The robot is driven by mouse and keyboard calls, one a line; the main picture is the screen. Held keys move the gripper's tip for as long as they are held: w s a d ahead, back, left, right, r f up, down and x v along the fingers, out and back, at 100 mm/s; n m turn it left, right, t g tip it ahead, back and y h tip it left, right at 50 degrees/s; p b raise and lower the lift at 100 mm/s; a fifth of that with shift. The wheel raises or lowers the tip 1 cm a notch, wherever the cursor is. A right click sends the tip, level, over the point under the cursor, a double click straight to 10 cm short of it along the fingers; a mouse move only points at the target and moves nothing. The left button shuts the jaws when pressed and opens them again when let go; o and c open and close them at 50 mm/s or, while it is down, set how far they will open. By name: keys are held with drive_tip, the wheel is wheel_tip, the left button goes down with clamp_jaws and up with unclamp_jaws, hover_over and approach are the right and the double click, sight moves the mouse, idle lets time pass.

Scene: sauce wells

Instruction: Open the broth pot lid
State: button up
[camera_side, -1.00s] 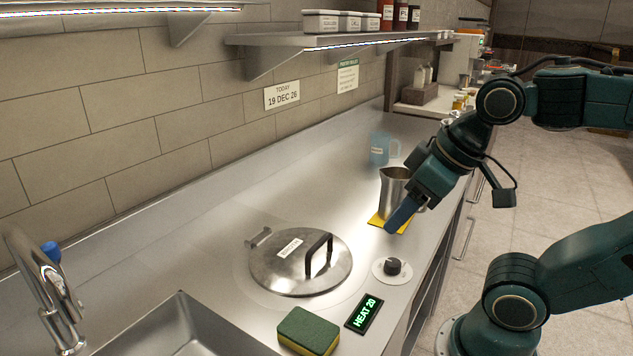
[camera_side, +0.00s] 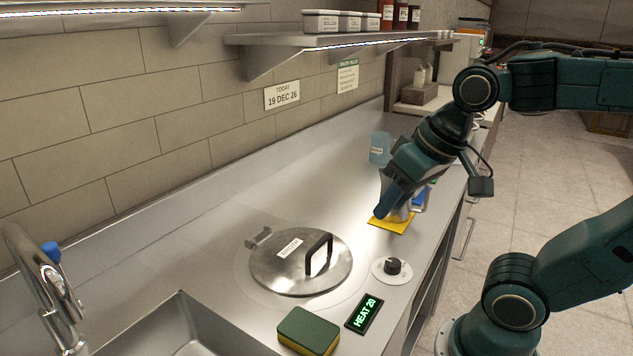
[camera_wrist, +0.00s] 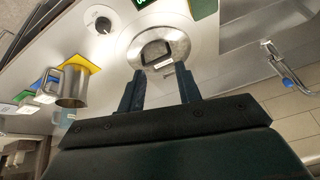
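The broth pot lid (camera_side: 283,272) is a round steel disc with a label and a black loop handle (camera_side: 318,255). It lies flat, closed, on the counter; the pot below is hidden. My gripper (camera_side: 386,208) is above the counter to the right of and beyond the lid, apart from it, in front of the steel jug. In the wrist view my gripper (camera_wrist: 159,70) is open, with two separated fingers and nothing between them. The lid (camera_wrist: 182,40) and its handle (camera_wrist: 155,52) show beyond the fingertips there.
A steel jug (camera_wrist: 75,90) stands on a yellow square (camera_side: 388,225). A translucent blue mug (camera_side: 378,150) is behind. A knob (camera_side: 392,267), a HEAT 20 display (camera_side: 364,313) and a sponge (camera_side: 308,332) lie near the lid. A sink (camera_side: 185,335) is at left front.

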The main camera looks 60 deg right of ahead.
drive_tip(key=w+d+m+g, duration=0.2)
drive_tip(key=w+m, duration=0.5)
drive_tip(key=m+g, duration=0.1)
drive_tip(key=m, duration=0.7)
hover_over(320, 241)
drive_tip(key=s, duration=0.3)
drive_tip(key=shift+s+f, duration=0.1)
drive_tip(key=shift+f, duration=1.05)
drive_tip(key=shift+f, duration=0.15)
drive_tip(key=shift+w+f, duration=0.45)
drive_tip(key=shift+f, duration=1.75)
drive_tip(key=shift+w+f, duration=0.4)
drive_tip(key=shift+f, duration=1.85)
drive_tip(key=shift+w+f, duration=0.45)
drive_tip(key=shift+f, duration=1.75)
clamp_jaws()
